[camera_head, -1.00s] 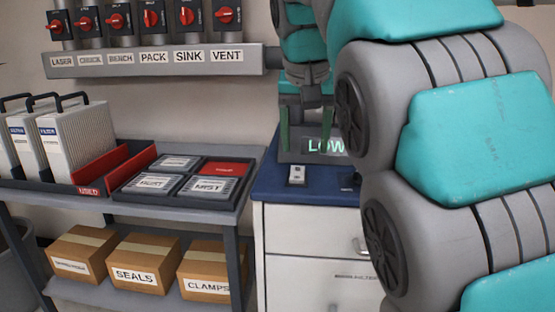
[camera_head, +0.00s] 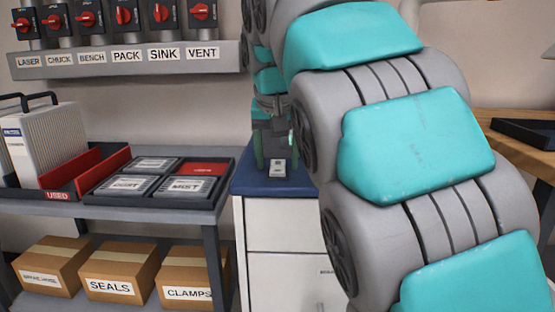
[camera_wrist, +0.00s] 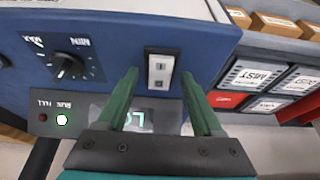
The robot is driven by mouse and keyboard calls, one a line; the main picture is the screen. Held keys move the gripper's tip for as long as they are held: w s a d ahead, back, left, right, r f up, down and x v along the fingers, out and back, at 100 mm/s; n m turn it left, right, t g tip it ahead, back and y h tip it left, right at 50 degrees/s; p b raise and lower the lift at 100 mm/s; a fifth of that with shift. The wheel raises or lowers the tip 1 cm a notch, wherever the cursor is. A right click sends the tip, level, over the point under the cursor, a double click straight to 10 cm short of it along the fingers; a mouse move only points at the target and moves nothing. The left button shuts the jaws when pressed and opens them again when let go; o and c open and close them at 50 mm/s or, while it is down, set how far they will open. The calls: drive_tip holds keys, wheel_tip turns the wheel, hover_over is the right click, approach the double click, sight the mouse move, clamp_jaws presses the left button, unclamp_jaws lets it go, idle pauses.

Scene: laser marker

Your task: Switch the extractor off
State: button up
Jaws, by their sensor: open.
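The extractor is a cabinet with a blue top (camera_head: 240,182); in the wrist view the blue top (camera_wrist: 110,25) shows upside down. A pale rocker switch (camera_wrist: 160,72) in a dark frame sits on this top; it also shows in the head view (camera_head: 278,171). I cannot tell which side is pressed. My gripper (camera_wrist: 160,77) is open and empty, its green fingers on either side of the switch. In the head view my gripper (camera_head: 276,160) is low over the top. Contact with the switch is not clear.
A dial (camera_wrist: 66,66) marked MIN and MAX is beside the switch. A lit lamp (camera_wrist: 62,119) and a dark red lamp (camera_wrist: 43,118) share the panel with a partly hidden display (camera_wrist: 135,118). A shelf with a filter tray (camera_head: 140,207) stands left. Labelled red switches (camera_head: 125,16) line the wall.

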clamp_jaws()
idle(0.5)
